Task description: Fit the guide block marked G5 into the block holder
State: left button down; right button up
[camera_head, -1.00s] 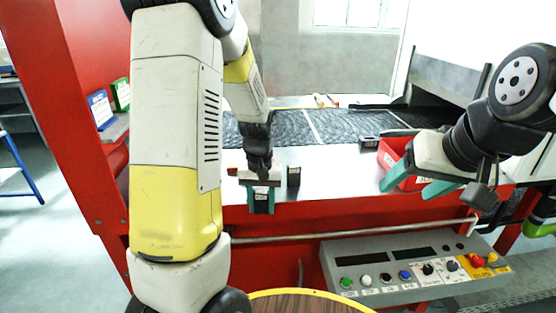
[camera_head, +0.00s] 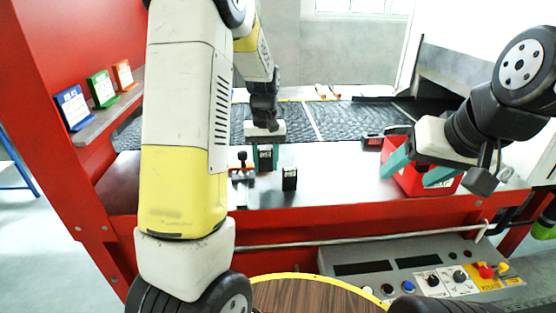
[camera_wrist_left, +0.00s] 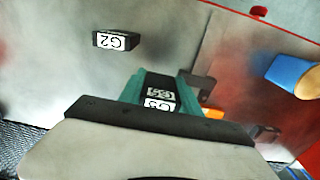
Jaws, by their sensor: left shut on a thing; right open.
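My left gripper (camera_head: 265,158) is shut on the dark guide block marked G5 (camera_wrist_left: 160,96), seen between its teal fingers in the left wrist view. It is over the metal table, near the belt's front edge. Left of it stands a small dark fixture with a knob (camera_head: 242,158) and an orange part (camera_wrist_left: 212,112), apparently the block holder, partly hidden by my arm and gripper. The G5 block looks apart from it, but the gap is hard to judge. My right gripper (camera_head: 417,170) is open and empty, at the red bin on the right.
A dark block marked G2 (camera_wrist_left: 117,40) stands on the table; it also shows in the head view (camera_head: 289,179). A red bin (camera_head: 425,184) is at right. The mesh belt (camera_head: 340,120) runs behind. Blue, green and orange signs (camera_head: 103,88) stand on a left shelf. Table between G2 and bin is clear.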

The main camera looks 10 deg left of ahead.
aim_at(269, 177)
pick_arm(q)
jog(key=shift+w+d+f, duration=0.1)
jog(key=shift+w, duration=0.5)
jog(key=shift+w+d+f, duration=0.1)
jog(key=shift+w, duration=0.5)
jog(key=shift+f, duration=1.65)
jog(key=c, duration=1.1)
grip_release()
jog(key=shift+f, duration=0.15)
